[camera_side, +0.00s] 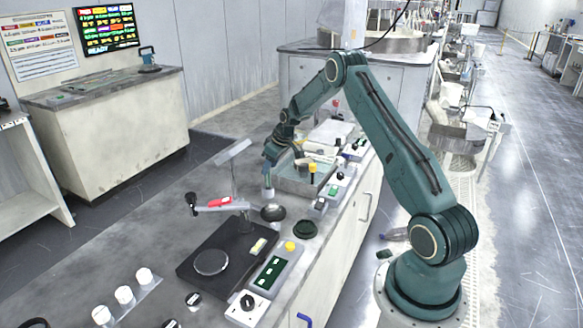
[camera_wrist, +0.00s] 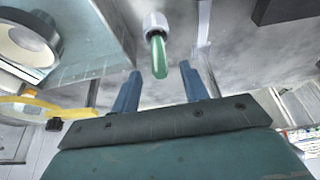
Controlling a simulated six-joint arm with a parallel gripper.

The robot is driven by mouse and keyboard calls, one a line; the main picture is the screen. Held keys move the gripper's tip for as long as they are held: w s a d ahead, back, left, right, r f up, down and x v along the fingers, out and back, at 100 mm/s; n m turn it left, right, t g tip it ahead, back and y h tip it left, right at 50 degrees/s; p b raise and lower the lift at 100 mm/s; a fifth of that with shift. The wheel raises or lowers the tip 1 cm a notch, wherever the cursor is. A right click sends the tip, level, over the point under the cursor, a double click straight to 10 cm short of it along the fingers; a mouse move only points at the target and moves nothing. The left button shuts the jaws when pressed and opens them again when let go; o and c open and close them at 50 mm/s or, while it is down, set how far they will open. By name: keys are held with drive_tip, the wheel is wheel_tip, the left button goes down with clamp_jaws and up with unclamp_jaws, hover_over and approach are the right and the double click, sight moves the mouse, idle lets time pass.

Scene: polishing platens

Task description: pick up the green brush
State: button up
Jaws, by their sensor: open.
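The green brush shows in the wrist view as a green handle (camera_wrist: 158,58) with a pale collar (camera_wrist: 155,22) at its far end. My gripper (camera_wrist: 161,82) is open, with its two blue fingers apart. The green handle points toward the space between the fingertips, and nothing is held. In the side view my gripper (camera_side: 268,178) points down over the bench, left of the grey tray. The brush cannot be made out clearly there.
A grey tray (camera_side: 289,185) is right of my gripper. A lever with a red part (camera_side: 220,202) and a dark round knob (camera_side: 272,212) are close by. A black plate (camera_side: 196,272), a button panel (camera_side: 266,284) and white jars (camera_side: 124,295) are nearer the camera.

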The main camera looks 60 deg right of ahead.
sight(266, 188)
drive_tip(key=shift+w+f, duration=0.1)
drive_tip(key=shift+f, duration=0.1)
drive_tip(key=shift+f, duration=0.1)
drive_tip(key=shift+x, duration=2.5)
drive_tip(key=shift+c, duration=0.5)
clamp_jaws()
